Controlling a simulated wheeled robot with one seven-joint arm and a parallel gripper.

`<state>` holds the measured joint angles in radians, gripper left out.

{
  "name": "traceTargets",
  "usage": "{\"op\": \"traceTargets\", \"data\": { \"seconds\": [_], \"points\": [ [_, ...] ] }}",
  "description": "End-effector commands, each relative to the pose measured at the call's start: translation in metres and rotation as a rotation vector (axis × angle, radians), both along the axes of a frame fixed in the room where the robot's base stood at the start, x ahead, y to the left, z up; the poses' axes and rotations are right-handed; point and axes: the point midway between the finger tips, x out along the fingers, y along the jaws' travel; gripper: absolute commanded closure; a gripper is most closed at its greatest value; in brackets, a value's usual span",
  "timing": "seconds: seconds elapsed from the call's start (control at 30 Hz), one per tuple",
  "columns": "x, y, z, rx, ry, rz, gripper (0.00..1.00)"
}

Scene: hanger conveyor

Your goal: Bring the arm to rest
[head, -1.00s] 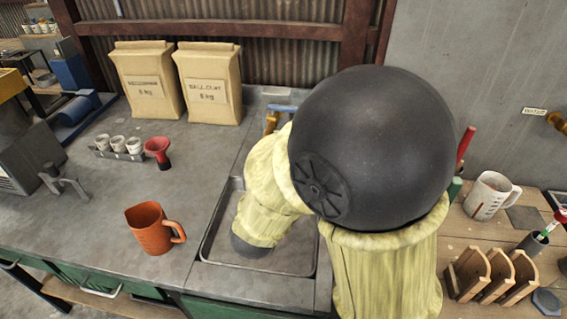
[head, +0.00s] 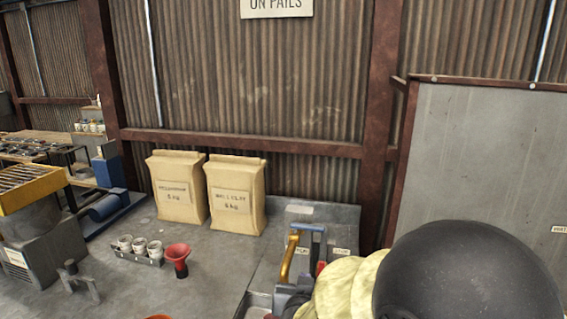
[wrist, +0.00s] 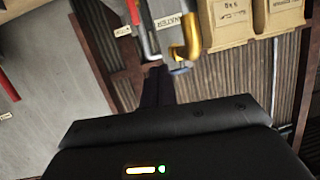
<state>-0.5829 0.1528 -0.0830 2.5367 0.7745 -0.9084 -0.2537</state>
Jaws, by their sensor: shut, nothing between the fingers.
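My arm, in pale yellow sleeves with a large dark round joint, fills the lower right of the head view. My gripper (wrist: 156,70) shows in the wrist view as dark fingers together, with nothing held. It is near a yellow tap (wrist: 192,40) at the back of the sink, with the wall beyond; I cannot tell the exact gap.
Two tan clay bags (head: 236,195) stand at the back of the grey worktop. A red funnel (head: 177,258) and a rack of small white cups (head: 139,248) stand left of the sink. A yellow-topped machine (head: 30,187) is at far left.

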Motion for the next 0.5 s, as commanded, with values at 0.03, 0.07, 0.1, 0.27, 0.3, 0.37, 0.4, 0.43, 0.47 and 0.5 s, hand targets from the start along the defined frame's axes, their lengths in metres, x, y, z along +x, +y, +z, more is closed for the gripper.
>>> {"op": "traceTargets", "data": {
  "seconds": [0.03,0.07,0.1,0.27,0.3,0.37,0.4,0.43,0.47,0.5],
  "points": [
    [0.0,-0.005,0.0,0.018,0.054,0.021,1.0],
    [-0.001,-0.007,-0.003,0.027,0.09,0.039,1.0],
    [-0.003,-0.008,-0.008,0.038,0.139,0.061,1.0],
    [-0.019,-0.02,-0.023,0.066,0.339,0.135,1.0],
    [-0.025,-0.024,-0.027,0.069,0.391,0.149,1.0],
    [-0.035,-0.031,-0.032,0.071,0.47,0.165,1.0],
    [-0.043,-0.037,-0.035,0.072,0.525,0.174,1.0],
    [-0.05,-0.041,-0.037,0.07,0.567,0.18,1.0],
    [-0.056,-0.046,-0.039,0.067,0.608,0.184,1.0],
    [-0.066,-0.053,-0.041,0.066,0.664,0.186,1.0]
  ]
}}
